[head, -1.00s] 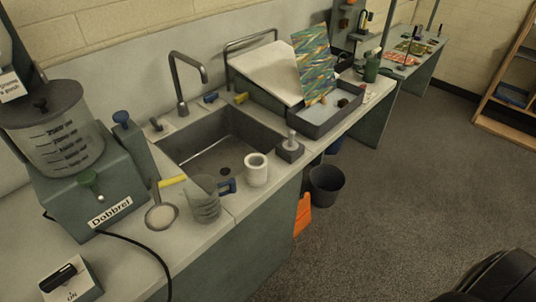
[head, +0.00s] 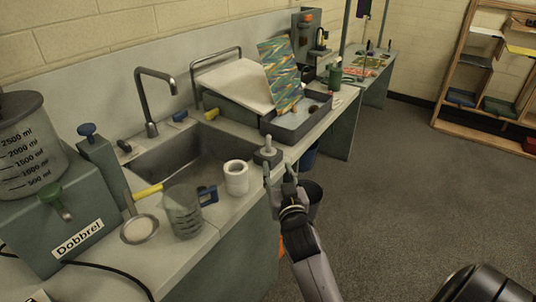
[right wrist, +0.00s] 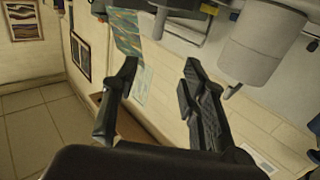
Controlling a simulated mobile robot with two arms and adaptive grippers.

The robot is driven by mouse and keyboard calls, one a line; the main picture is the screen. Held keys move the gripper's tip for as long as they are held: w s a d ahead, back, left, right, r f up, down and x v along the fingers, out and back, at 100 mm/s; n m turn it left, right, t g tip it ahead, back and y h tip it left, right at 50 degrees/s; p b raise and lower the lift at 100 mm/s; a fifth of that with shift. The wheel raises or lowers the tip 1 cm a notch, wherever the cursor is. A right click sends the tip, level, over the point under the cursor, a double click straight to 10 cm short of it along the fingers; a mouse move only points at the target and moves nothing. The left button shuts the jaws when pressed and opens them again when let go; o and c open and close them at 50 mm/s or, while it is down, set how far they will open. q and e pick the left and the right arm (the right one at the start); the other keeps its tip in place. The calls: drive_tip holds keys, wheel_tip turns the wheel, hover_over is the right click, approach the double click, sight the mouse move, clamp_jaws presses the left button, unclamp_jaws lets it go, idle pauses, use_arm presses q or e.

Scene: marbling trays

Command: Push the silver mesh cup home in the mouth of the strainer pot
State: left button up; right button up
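The white pot (head: 236,181), which I take for the strainer pot, stands upright on the counter in front of the sink, its round mouth facing up. A pale cylinder in the right wrist view (right wrist: 262,48) looks like the same pot. I cannot make out the silver mesh cup for certain; any part of it inside the mouth is too small to tell. My right gripper (head: 280,178) is open and empty, right of the pot and apart from it, by the counter's front edge. Its spread fingers also show in the right wrist view (right wrist: 160,70). My left gripper is out of view.
A measuring jug (head: 182,212) with a blue handle is left of the pot, beside a round sieve (head: 139,229). The sink (head: 185,158) lies behind; a bin (head: 311,196) is below.

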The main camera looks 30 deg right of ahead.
drive_tip(key=p, duration=0.1)
approach(269, 140)
drive_tip(key=x, duration=0.5)
drive_tip(key=shift+w+a+r, duration=0.15)
drive_tip(key=shift+w, duration=0.1)
drive_tip(key=shift+p+x, duration=0.65)
drive_tip(key=shift+x, duration=2.25)
drive_tip(key=shift+s, duration=0.1)
clamp_jaws()
